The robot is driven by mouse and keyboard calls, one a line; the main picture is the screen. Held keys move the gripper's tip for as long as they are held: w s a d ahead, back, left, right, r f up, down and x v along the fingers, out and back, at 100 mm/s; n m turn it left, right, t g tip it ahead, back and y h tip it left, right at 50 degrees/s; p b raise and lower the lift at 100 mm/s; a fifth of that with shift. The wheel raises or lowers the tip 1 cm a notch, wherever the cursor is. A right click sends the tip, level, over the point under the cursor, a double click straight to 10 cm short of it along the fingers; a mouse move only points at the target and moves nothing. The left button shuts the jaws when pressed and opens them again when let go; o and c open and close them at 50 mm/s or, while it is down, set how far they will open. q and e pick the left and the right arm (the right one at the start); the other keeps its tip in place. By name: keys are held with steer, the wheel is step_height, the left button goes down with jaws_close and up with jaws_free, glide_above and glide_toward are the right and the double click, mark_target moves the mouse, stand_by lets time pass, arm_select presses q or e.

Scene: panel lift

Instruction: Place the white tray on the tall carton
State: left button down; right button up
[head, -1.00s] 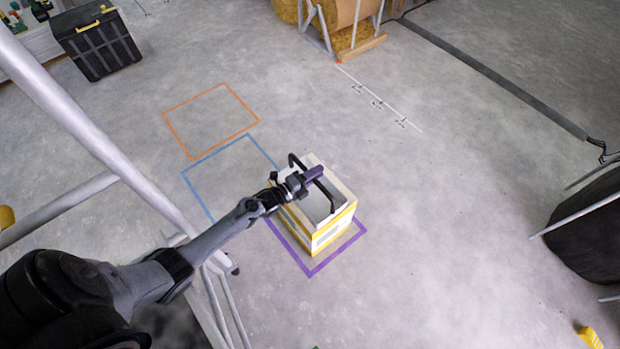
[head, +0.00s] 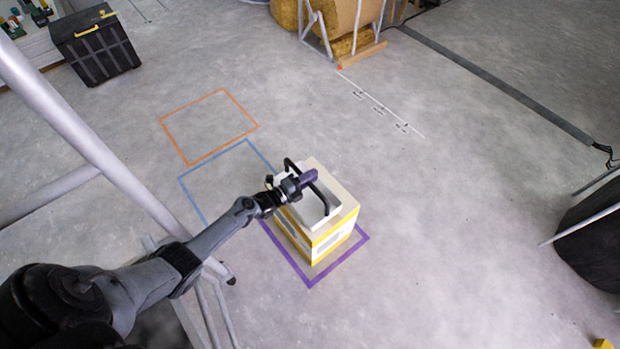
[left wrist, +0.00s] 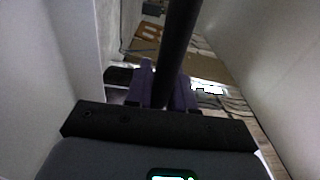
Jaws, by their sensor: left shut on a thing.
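The tall carton (head: 327,246), pale with yellow bands, stands upright inside a purple floor outline. The white tray (head: 318,218), with a black handle (head: 324,198), is over the carton's top, toward its left side in the head view. A strip of the carton's top shows to the right of the tray. I cannot tell whether the tray touches the carton. My left gripper (head: 308,179), with purple fingers, is shut on the handle. In the left wrist view the dark handle bar (left wrist: 178,50) runs between the purple fingers (left wrist: 163,92). My right gripper is out of view.
An orange outline (head: 209,127) and a blue outline (head: 212,182) on the floor are empty. A black crate (head: 96,46) stands at the back left. A dark round object (head: 592,235) stands at the right edge. Open floor lies right of the carton.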

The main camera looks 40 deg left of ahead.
arm_select(q)
steer(key=shift+f, duration=0.15)
steer(key=c, duration=1)
jaws_free()
steer(key=shift+o, duration=0.2)
steer(key=p+v, duration=0.1)
steer(key=v, duration=0.1)
steer(key=p+v, duration=0.1)
steer(key=v, duration=0.2)
steer(key=shift+s+a+r, duration=0.1)
steer(key=shift+s+r, duration=0.1)
steer(key=shift+s, duration=0.05)
